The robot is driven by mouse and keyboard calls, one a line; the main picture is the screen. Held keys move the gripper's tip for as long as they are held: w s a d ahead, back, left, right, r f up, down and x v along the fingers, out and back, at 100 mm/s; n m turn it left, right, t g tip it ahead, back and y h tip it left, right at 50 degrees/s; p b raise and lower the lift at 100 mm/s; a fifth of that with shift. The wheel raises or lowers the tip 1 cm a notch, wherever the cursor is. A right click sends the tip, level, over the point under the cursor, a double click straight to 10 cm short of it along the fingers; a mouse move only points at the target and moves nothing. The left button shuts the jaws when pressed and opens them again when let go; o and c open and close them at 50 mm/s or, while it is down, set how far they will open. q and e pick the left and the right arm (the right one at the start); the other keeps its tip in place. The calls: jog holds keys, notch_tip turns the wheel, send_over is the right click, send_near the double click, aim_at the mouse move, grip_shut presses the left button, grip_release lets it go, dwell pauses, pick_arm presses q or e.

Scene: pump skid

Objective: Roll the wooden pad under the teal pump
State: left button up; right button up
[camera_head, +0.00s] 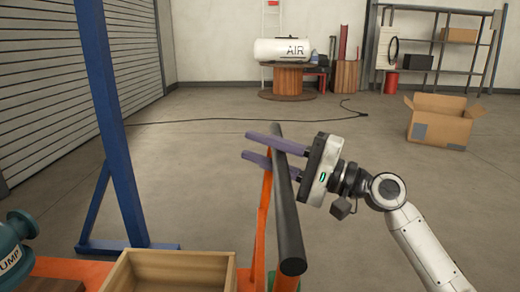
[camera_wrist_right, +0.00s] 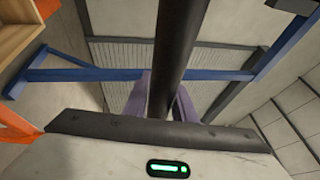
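The teal pump (camera_head: 14,240), marked "PUMP", is cut off at the lower left. A small piece of wood (camera_head: 50,285) shows at the bottom edge beside it; I cannot tell whether this is the wooden pad. My left gripper is out of view.
An open wooden box (camera_head: 175,259) stands at the bottom, left of an orange frame (camera_head: 261,235) near the bar. A blue post with braced foot (camera_head: 110,120) rises at left. A cardboard box (camera_head: 440,127) sits at right. The middle floor is mostly clear, with a thin cable.

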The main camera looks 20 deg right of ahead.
jog(key=o, duration=0.3)
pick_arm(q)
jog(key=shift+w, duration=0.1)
pick_arm(e)
jog(key=shift+d, duration=0.1)
pick_arm(q)
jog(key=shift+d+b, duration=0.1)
jog(key=shift+b, duration=0.3)
pick_arm(e)
jog(key=v, duration=1)
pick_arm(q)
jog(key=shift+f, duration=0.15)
pick_arm(e)
jog(key=shift+d+f, duration=0.1)
